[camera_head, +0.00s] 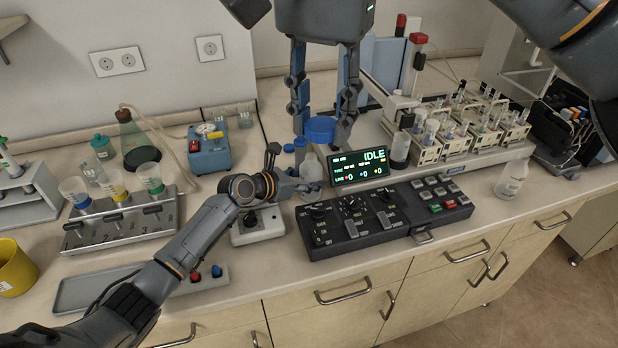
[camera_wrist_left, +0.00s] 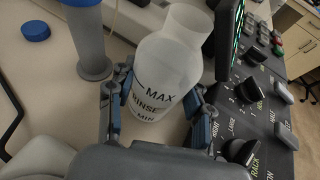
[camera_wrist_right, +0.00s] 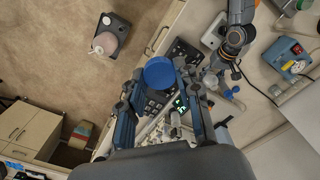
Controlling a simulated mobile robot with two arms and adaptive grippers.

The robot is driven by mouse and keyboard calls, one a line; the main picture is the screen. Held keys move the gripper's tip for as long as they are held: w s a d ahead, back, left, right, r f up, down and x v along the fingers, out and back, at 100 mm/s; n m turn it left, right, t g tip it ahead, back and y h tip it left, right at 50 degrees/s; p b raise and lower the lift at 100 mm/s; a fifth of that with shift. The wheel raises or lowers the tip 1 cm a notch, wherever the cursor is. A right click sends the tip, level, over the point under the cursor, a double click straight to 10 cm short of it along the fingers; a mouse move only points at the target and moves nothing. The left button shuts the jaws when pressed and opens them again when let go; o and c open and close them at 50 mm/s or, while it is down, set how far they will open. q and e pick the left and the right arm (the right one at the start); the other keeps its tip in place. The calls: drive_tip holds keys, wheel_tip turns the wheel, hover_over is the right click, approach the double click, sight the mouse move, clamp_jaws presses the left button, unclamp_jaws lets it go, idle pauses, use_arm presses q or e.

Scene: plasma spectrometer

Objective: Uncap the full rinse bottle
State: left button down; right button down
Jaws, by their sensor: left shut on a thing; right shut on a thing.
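A white rinse bottle (camera_head: 311,170) stands upright on the bench, left of the IDLE display. In the left wrist view the bottle (camera_wrist_left: 165,75) shows the marks MAX, RINSE and MIN, and its neck is bare. My left gripper (camera_head: 297,187) is shut around its lower body; its fingers (camera_wrist_left: 158,110) lie on both sides. My right gripper (camera_head: 322,125) is shut on a blue cap (camera_head: 320,130), held above the bottle and apart from it. The cap (camera_wrist_right: 159,73) sits between the fingertips in the right wrist view. The liquid level is unclear.
A black control panel (camera_head: 385,218) and the IDLE display (camera_head: 358,166) stand just right of the bottle. Another blue cap (camera_wrist_left: 36,31) lies on the bench beside a grey-blue post (camera_wrist_left: 88,40). Vial racks (camera_head: 455,140) stand behind.

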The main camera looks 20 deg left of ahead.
use_arm(q)
drive_tip(key=c, duration=0.6)
unclamp_jaws()
drive_tip(key=shift+d, duration=0.1)
drive_tip(key=shift+r, duration=0.2)
drive_tip(key=v, duration=1.2)
drive_tip(key=shift+f, duration=0.1)
